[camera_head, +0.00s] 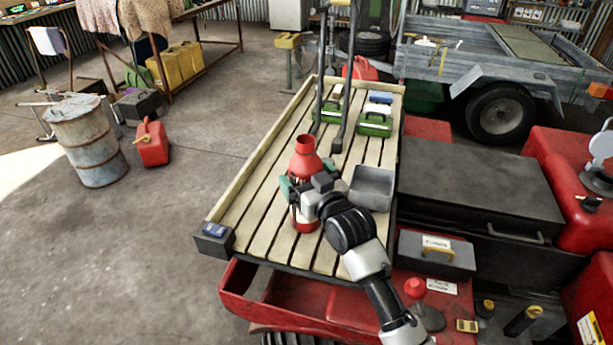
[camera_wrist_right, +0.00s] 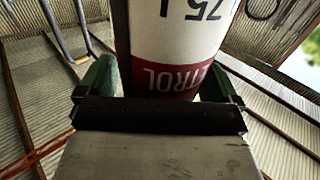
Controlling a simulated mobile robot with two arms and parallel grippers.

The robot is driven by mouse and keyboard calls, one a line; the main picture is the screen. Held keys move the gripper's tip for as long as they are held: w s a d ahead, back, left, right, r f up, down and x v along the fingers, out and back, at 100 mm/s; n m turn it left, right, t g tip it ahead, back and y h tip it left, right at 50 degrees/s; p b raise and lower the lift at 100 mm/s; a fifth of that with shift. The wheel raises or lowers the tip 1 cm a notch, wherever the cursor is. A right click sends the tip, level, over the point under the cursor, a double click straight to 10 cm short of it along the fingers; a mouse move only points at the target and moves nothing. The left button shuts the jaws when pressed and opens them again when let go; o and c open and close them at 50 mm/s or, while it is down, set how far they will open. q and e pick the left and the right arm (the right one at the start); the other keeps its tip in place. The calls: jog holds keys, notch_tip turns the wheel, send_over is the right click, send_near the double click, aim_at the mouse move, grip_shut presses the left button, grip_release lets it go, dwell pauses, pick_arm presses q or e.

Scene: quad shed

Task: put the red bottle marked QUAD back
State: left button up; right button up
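A red bottle (camera_head: 305,158) with a cone-shaped top stands over the near part of the slatted wooden deck (camera_head: 262,160). My right gripper (camera_head: 308,182) has its green fingers on either side of the bottle's body and appears shut on it. In the right wrist view the bottle (camera_wrist_right: 180,40) fills the space between the fingers (camera_wrist_right: 160,82). Its white and red label shows upside down, with "75" and "TROL" readable; I see no QUAD marking. I cannot tell whether its base touches the deck. My left gripper is not in view.
A grey metal bin (camera_head: 372,187) sits just right of the bottle. Green cases (camera_head: 375,122) and a dark upright frame (camera_head: 333,100) stand farther back on the deck. Open floor (camera_head: 130,255) is at the left.

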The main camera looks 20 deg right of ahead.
jog(key=shift+r, duration=0.15)
jog(key=shift+s+d, duration=0.1)
jog(key=shift+s, duration=0.25)
jog(key=s, duration=0.3)
jog(key=s+d+b, duration=0.1)
jog(key=s, duration=0.3)
jog(key=s+d, duration=0.1)
jog(key=s, duration=0.3)
jog(key=shift+d+b, duration=0.1)
jog(key=shift+b, duration=0.25)
